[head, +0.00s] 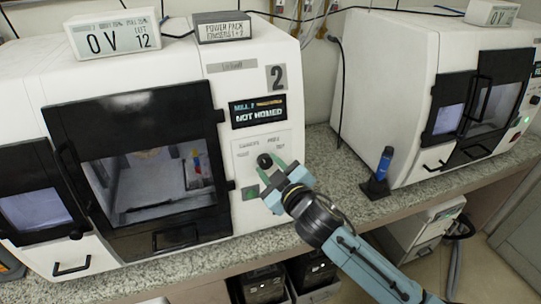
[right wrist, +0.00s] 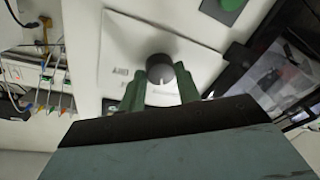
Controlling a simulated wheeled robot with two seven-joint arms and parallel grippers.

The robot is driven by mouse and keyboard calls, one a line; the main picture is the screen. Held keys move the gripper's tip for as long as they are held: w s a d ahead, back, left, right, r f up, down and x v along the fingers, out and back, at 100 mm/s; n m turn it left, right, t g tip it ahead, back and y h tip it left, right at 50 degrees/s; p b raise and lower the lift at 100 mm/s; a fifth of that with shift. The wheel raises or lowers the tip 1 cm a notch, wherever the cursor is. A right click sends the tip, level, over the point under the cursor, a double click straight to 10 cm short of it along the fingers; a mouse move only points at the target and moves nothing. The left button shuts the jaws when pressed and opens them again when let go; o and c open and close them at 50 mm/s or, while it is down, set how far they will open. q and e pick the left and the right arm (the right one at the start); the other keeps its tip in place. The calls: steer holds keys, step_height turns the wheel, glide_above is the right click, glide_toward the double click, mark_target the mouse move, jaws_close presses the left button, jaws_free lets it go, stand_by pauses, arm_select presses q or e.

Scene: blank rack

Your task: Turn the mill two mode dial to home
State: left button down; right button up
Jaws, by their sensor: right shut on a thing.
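The mode dial (head: 264,160) is a round black knob on a pale panel (head: 250,150) at the front of mill two (head: 225,60), the white machine marked with a large 2. Its screen (head: 258,111) reads NOT HOMED. My right gripper (head: 272,172) is at the dial with its green fingers shut on it. In the right wrist view, the dial (right wrist: 160,68) sits between the tips of the two green fingers (right wrist: 160,80), and a white pointer line shows on its face. The labels around the dial are too blurred to read surely. My left gripper is not in view.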

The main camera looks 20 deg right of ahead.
steer(key=n+p, duration=0.3)
steer(key=shift+r+n+g+p, duration=0.3)
steer(key=shift+n+g+p, duration=0.05)
steer(key=shift+n+g, duration=0.05)
steer(key=shift+f+n+p, duration=0.15)
steer(key=shift+n+p, duration=1.3)
steer(key=shift+n, duration=0.05)
steer(key=o, duration=1)
steer(key=shift+c, duration=0.2)
steer(key=b+v, duration=0.1)
steer(key=v, duration=1.2)
steer(key=shift+r, duration=0.25)
steer(key=shift+s+d, duration=0.1)
